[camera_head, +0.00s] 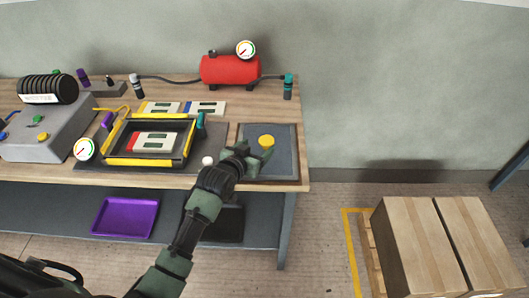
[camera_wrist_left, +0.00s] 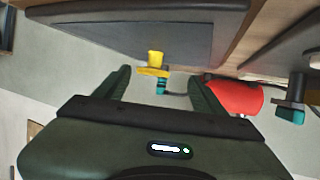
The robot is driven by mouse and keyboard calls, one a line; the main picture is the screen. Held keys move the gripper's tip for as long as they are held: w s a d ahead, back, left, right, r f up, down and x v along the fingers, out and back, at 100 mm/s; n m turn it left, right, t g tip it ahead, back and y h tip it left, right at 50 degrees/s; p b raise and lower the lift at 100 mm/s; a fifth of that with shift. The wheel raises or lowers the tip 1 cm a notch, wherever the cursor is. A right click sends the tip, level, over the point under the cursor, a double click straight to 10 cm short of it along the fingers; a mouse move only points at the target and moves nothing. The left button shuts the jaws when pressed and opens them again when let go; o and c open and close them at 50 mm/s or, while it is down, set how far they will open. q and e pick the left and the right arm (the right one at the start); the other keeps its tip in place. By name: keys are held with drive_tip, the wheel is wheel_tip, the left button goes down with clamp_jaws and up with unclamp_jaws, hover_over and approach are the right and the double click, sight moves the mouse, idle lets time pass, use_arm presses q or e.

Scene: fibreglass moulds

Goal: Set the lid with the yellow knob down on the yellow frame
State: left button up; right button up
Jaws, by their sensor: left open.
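The lid is a flat grey panel (camera_head: 283,166) lying on the right end of the bench, with a round yellow knob (camera_head: 266,141) standing on it. The yellow frame (camera_head: 150,162), yellow and black, lies to its left. My left gripper (camera_head: 258,157) is over the lid beside the knob and partly hides the lid. In the left wrist view the jaws (camera_wrist_left: 163,85) are open and empty, with the knob (camera_wrist_left: 156,58) just ahead between the fingertips and the lid (camera_wrist_left: 140,36) behind. My right gripper does not show.
Teal and purple clamps, such as the teal one (camera_head: 201,124), stand at the frame. A grey control box (camera_head: 45,135) is at left, a red tank (camera_head: 230,70) at the back. Cardboard boxes (camera_head: 415,235) stand on the floor, right.

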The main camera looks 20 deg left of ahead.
sight(263, 144)
use_arm(q)
drive_tip(key=shift+x, duration=1)
drive_tip(key=shift+w+d+f, duration=0.1)
drive_tip(key=shift+w+d, duration=0.1)
drive_tip(key=shift+w, duration=0.1)
drive_tip(key=x, duration=0.1)
drive_tip(key=p+x, duration=0.1)
drive_tip(key=shift+w+d+f, duration=0.15)
drive_tip(key=shift+w+d, duration=0.2)
drive_tip(key=shift+w+f, duration=0.3)
drive_tip(key=shift+w, duration=0.2)
drive_tip(key=shift+c, duration=0.7)
drive_tip(key=shift+s, duration=0.1)
clamp_jaws()
drive_tip(key=shift+r, duration=0.15)
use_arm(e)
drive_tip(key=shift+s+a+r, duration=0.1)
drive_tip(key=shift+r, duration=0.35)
